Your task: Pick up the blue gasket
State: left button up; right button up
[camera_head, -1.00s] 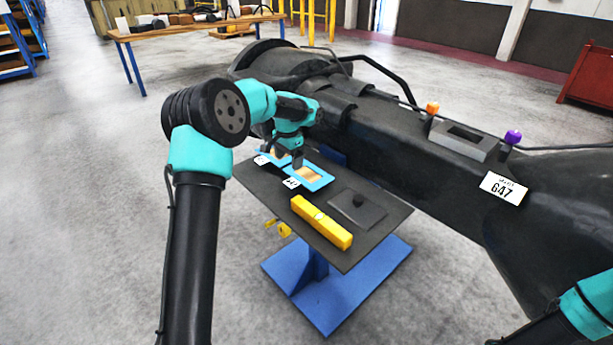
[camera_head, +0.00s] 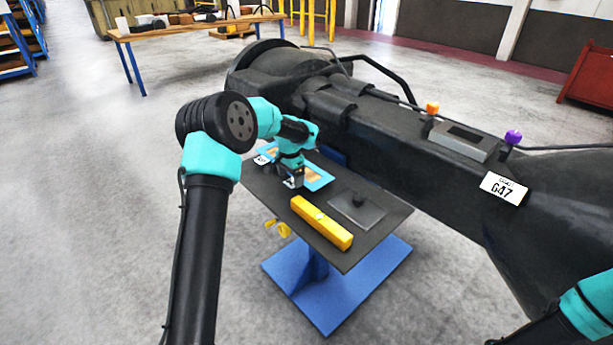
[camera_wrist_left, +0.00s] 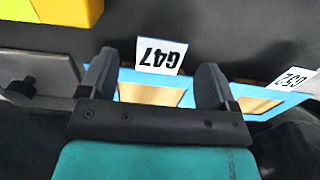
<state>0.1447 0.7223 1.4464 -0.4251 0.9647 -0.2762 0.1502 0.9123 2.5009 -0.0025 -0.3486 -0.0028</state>
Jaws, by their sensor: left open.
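Two flat blue gaskets with tan centres lie side by side on a dark table. The nearer blue gasket (camera_head: 321,181) carries a white G47 tag, readable in the wrist view, where its blue border (camera_wrist_left: 128,76) shows between my fingers. The other blue gasket (camera_head: 266,151) lies farther left in the head view; its tag, seen upside down in the wrist view, seems to read G52 (camera_wrist_left: 291,79). My left gripper (camera_head: 293,183) is open and empty, over the tagged edge of the G47 gasket and partly hiding it. My right gripper is outside the frame.
A yellow bar (camera_head: 321,222) and a dark plate with a knob (camera_head: 357,210) lie on the table (camera_head: 385,233) to the right. A large black casting (camera_head: 400,140) labelled G47 (camera_head: 503,188) stands close behind the table.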

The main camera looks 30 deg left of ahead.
pick_arm(q)
jog(key=shift+f, duration=0.75)
jog(key=shift+f, duration=0.25)
dwell(0.3)
jog(key=c, duration=1)
jog(key=shift+r, duration=0.1)
jog(key=shift+r, duration=1.7)
jog(key=shift+s+r, duration=0.15)
jog(key=shift+r, duration=0.15)
jog(key=s+d+r, duration=0.1)
jog(key=s+d, duration=0.7)
jog(key=s, duration=0.5)
jog(key=shift+s+d+r, duration=0.2)
